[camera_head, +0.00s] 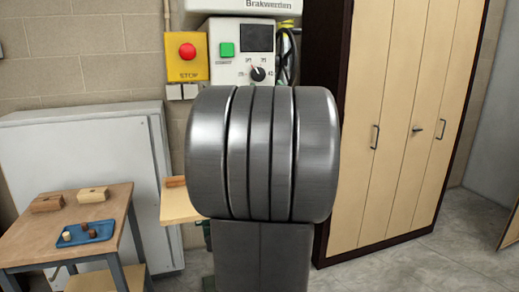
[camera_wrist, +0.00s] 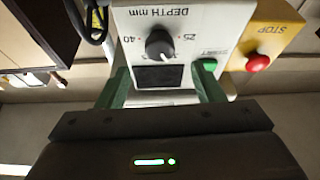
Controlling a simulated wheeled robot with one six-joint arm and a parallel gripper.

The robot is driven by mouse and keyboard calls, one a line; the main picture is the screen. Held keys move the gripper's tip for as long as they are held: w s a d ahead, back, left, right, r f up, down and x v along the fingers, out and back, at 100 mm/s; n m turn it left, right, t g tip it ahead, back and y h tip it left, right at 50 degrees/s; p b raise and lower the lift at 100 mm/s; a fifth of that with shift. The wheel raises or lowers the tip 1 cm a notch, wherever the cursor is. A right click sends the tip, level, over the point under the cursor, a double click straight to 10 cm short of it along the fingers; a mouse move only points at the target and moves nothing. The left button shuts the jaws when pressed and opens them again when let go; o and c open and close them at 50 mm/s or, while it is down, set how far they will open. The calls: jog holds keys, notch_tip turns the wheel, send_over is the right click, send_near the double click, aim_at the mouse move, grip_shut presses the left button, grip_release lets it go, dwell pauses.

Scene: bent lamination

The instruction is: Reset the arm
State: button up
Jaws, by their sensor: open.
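My arm (camera_head: 262,155), a large grey metal joint on a thick link, fills the middle of the head view. It hides whatever is right behind it, and my gripper does not show in that view. In the wrist view, which shows the scene upside down, my gripper (camera_wrist: 161,80) has two dark green fingers spread apart beyond a dark body with a green light. No object shows between the fingers. Behind them is the machine's white control panel (camera_wrist: 193,18), with a black depth knob.
A machine panel (camera_head: 228,68) with a yellow stop box (camera_head: 187,58) stands behind my arm. A wooden table (camera_head: 28,232) holds wooden blocks and a blue tray (camera_head: 86,233) at left. A tall cabinet (camera_head: 402,115) stands at right. Floor (camera_head: 455,255) at lower right is clear.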

jog(key=v, duration=0.3)
jog(key=shift+s+d+f, duration=0.1)
jog(key=shift+s, duration=0.15)
